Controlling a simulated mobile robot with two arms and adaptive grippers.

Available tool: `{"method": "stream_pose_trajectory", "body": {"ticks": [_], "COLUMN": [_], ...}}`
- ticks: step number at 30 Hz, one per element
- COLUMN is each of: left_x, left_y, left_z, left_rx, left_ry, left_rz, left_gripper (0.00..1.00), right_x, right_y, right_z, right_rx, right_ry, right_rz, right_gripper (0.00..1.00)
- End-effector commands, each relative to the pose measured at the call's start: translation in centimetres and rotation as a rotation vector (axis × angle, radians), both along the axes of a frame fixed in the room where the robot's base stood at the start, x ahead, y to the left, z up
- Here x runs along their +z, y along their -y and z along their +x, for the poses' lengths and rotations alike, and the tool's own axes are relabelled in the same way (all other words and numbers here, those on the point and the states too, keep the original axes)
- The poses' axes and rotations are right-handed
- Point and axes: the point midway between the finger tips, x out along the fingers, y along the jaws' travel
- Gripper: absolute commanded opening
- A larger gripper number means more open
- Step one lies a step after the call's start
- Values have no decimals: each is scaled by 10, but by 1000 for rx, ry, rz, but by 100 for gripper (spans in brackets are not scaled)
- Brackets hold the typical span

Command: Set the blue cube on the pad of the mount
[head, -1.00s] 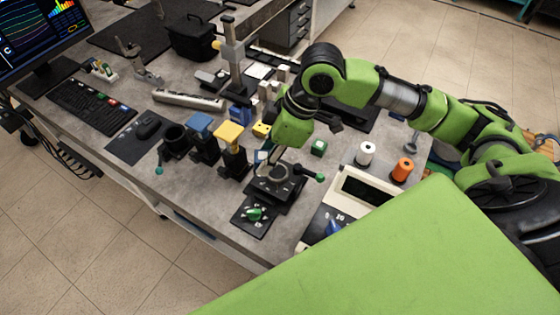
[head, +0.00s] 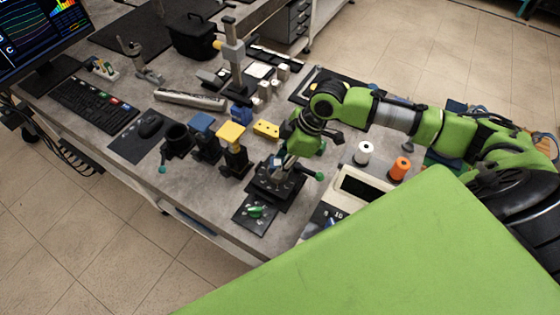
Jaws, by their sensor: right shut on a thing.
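My right gripper (head: 281,166) points down over the black mount (head: 288,196), which has a green-ended handle at its right side. The gripper is shut on a small blue cube (head: 273,166) that shows only in part between the fingers. The cube is over the middle of the mount. I cannot tell whether it touches the pad, which the gripper and cube largely hide. My left gripper is not in view.
Left of the mount stand a yellow-topped post (head: 231,135), a blue-topped post (head: 201,124) and a black cup-like holder (head: 177,137). A white spool (head: 363,152) and an orange spool (head: 400,168) stand at the right. A beige instrument (head: 352,189) is close to the mount.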

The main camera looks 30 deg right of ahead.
Motion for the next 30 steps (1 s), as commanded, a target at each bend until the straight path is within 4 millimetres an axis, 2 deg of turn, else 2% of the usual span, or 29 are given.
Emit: {"method": "stream_pose_trajectory", "body": {"ticks": [3, 4, 6, 15, 19, 23, 30], "left_x": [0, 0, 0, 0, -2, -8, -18], "left_y": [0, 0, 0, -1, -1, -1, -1], "left_z": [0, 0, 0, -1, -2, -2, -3], "left_rx": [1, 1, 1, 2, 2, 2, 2], "left_ry": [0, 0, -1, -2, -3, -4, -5], "left_rz": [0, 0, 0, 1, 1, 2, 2], "left_gripper": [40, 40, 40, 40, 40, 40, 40], "right_x": [-2, -2, -2, -1, 5, 24, 73], "right_y": [0, 0, 0, 0, 2, 10, 27], "right_z": [0, 0, 0, 0, 0, -4, -14], "right_rx": [0, 0, 0, 0, 0, 1, -1], "right_ry": [0, 0, 0, 0, 2, 6, 5], "right_rz": [0, 0, 0, 0, -1, -3, -4], "right_gripper": [5, 32, 44, 44, 44, 44, 44]}}
